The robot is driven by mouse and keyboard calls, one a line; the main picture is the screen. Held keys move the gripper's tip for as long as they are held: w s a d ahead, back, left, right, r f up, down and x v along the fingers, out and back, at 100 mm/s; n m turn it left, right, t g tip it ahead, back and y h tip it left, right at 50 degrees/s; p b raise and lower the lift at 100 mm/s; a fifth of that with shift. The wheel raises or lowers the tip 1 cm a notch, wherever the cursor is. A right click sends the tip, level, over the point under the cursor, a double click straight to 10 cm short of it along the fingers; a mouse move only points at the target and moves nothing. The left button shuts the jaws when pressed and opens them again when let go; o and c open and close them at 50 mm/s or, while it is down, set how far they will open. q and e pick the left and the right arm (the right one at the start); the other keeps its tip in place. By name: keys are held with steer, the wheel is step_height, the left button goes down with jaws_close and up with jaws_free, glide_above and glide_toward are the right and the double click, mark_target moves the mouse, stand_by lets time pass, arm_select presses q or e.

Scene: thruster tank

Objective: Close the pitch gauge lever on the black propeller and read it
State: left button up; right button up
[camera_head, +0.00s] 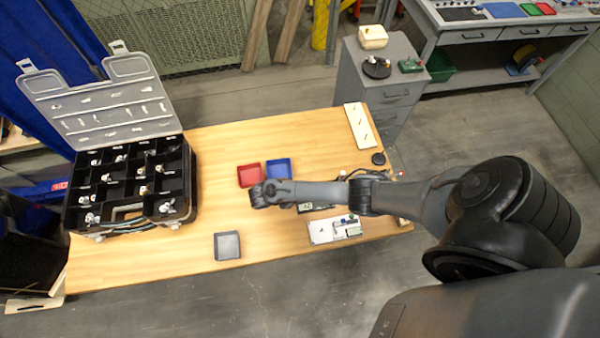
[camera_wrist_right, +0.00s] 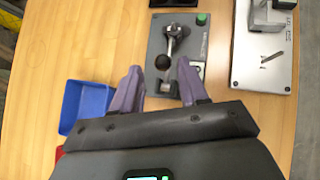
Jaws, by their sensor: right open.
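In the right wrist view a grey plate fixture (camera_wrist_right: 155,41) lies on the table. It carries a metal lever mechanism (camera_wrist_right: 176,34) with a black ball knob (camera_wrist_right: 163,62) and a green button (camera_wrist_right: 201,19). I take it for the pitch gauge; no black propeller is clearly recognisable on it. My right gripper (camera_wrist_right: 160,82) is open, its two purple fingers apart at the fixture's near edge, with nothing visibly held. In the head view my right gripper (camera_head: 258,194) is over the table beside the red bin, and my arm hides part of the fixture. My left gripper is not in view.
A blue bin (camera_wrist_right: 86,101) stands left of the fingers; it and a red bin (camera_head: 249,176) show in the head view. A metal plate with parts (camera_wrist_right: 262,75) lies right of the fixture. A grey tray (camera_head: 227,246) and an open black case (camera_head: 130,190) stand farther left.

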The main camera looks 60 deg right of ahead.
steer(key=p+v, duration=0.4)
steer(key=v, duration=0.6)
